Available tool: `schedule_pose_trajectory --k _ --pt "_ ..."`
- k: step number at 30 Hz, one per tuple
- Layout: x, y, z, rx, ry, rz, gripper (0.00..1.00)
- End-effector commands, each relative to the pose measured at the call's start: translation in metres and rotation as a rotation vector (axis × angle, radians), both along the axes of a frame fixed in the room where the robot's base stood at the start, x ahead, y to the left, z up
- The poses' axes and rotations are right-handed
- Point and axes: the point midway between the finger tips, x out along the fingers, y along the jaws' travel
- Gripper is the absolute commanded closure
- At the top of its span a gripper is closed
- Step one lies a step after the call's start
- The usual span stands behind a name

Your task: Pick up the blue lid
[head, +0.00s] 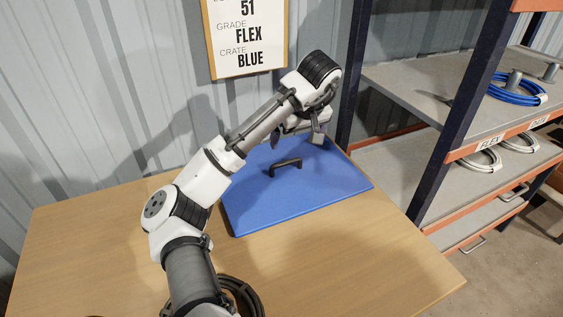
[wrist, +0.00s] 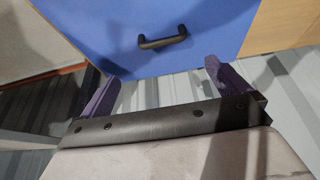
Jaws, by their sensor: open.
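The blue lid (head: 300,190) lies flat on the wooden table, towards its back right, with a black bar handle (head: 286,165) standing up from its middle. My gripper (head: 318,136) is above the lid's far right part, beyond the handle in the head view. In the wrist view the lid (wrist: 105,25) and its handle (wrist: 162,40) show ahead of the fingers. My gripper (wrist: 165,85) has its two purple fingers spread wide with nothing between them. It is apart from the handle. My arm hides part of the lid's left side in the head view.
The wooden table (head: 100,235) is mostly bare. A dark cable coil (head: 245,297) lies by the near edge, partly behind my arm. A sign (head: 245,45) hangs on the corrugated wall. A shelf rack (head: 455,115) at the right holds blue cable (head: 515,90) and white cable coils (head: 480,160).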

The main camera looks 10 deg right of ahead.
Motion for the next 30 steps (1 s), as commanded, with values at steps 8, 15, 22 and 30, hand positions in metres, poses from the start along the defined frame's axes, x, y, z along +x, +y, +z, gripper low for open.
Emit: schedule_pose_trajectory --k 8,15,22,30 --pt "0.011 0.003 -0.038 0.010 0.016 0.010 0.00" --pt "0.027 0.008 -0.071 0.014 0.011 0.010 0.00" --pt "0.033 0.009 -0.085 0.014 0.010 0.009 0.00" --pt "0.045 0.012 -0.120 0.015 0.010 0.009 0.00"
